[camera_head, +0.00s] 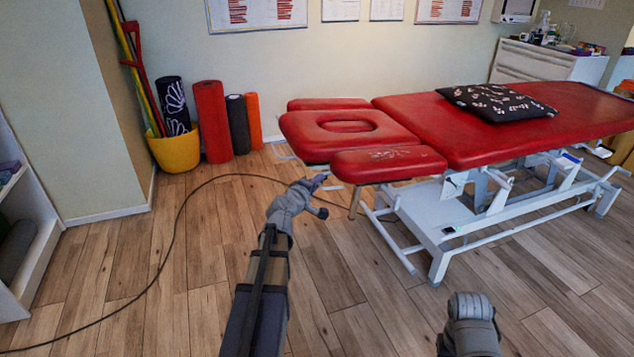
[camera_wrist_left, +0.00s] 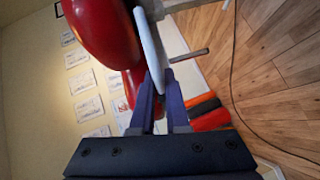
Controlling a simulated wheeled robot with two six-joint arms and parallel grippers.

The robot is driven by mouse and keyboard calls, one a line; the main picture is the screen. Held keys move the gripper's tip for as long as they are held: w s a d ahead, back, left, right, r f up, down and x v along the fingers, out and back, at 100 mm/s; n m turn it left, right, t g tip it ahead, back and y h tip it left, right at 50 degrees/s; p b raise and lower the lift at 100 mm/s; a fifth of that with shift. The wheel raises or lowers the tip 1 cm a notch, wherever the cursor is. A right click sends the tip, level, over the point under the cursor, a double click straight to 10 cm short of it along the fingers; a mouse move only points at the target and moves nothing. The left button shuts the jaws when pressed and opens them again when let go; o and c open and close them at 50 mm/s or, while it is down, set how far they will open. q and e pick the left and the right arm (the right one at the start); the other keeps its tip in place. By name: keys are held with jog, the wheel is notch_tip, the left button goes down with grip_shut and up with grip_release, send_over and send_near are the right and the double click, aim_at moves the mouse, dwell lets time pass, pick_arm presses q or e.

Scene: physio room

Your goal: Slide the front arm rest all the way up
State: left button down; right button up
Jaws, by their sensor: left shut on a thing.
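The red treatment table's front arm rest (camera_head: 388,164) is a padded block with worn pale marks on top. It sits lower than the headrest (camera_head: 345,127) with the oval face hole. My left gripper (camera_head: 319,183) is low at the arm rest's left end. In the left wrist view, its blue fingers (camera_wrist_left: 162,108) are shut on a pale flat bar (camera_wrist_left: 152,45) beside the red pad (camera_wrist_left: 103,30). Where the bar joins the arm rest is hidden. My right arm shows at the bottom right of the head view, but its fingers do not show.
The table's white frame (camera_head: 440,240) stands close on the right. A black cable (camera_head: 178,225) curves over the wooden floor. Rolled mats (camera_head: 211,122) and a yellow bucket (camera_head: 175,150) stand by the back wall. Floor left of my arm is mostly clear.

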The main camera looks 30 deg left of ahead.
pick_arm(q)
jog(key=shift+w+a+r, duration=0.1)
jog(key=shift+r, duration=0.05)
jog(key=c, duration=0.9)
grip_release()
jog(key=shift+s, duration=0.2)
jog(key=p+v, duration=0.1)
jog(key=v, duration=0.6)
jog(key=shift+s+r, duration=0.1)
jog(key=shift+s, duration=0.15)
